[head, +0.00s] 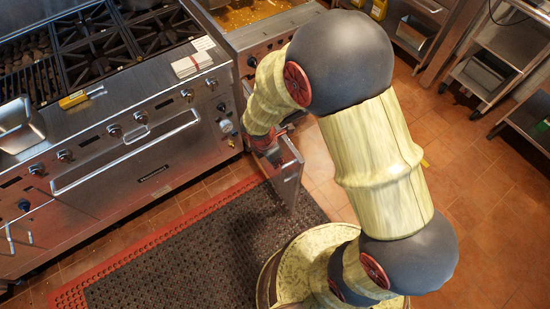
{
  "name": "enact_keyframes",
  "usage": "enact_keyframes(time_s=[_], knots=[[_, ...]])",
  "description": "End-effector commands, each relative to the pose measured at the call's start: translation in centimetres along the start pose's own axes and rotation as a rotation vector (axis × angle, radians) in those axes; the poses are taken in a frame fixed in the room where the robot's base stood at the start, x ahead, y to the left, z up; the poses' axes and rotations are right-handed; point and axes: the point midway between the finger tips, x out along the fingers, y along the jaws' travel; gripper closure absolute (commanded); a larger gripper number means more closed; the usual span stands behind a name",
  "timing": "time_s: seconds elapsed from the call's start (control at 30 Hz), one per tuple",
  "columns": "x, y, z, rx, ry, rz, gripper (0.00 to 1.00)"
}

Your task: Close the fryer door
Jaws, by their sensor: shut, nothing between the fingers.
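The fryer (262,48) stands at the top middle, right of the range, with orange-brown oil and food in its vat. Its metal door (290,176) stands open, swung out from the cabinet front over the floor. My arm arches over from the lower right and hangs down in front of the fryer. My gripper (272,153) is at the upper part of the door, close against it or touching; I cannot tell which. The gripper is shut and holds nothing. Its fingertips are mostly hidden by the door and the arm.
A steel range (130,135) with burners, knobs and a long oven handle fills the left. A dark mat (190,250) with a red border lies before it. Metal shelving (500,60) stands at the upper right. Tiled floor (485,215) on the right is clear.

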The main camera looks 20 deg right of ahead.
Motion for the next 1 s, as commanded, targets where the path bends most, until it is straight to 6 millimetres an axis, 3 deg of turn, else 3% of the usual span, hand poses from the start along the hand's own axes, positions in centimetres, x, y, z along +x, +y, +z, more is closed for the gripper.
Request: enact_keyframes(time_s=[0.03, 0.13, 0.4, 1.0], knots=[[1.5, -0.1, -0.1, 0.0, 0.0, -0.003, 1.0], [3.3, -0.1, -0.1, 0.0, 0.0, -0.002, 1.0], [3.5, 0.0, 3.3, 0.003, 0.0, 0.0, 1.0], [3.6, -0.1, 4.2, -0.009, 0.0, 0.002, 1.0]])
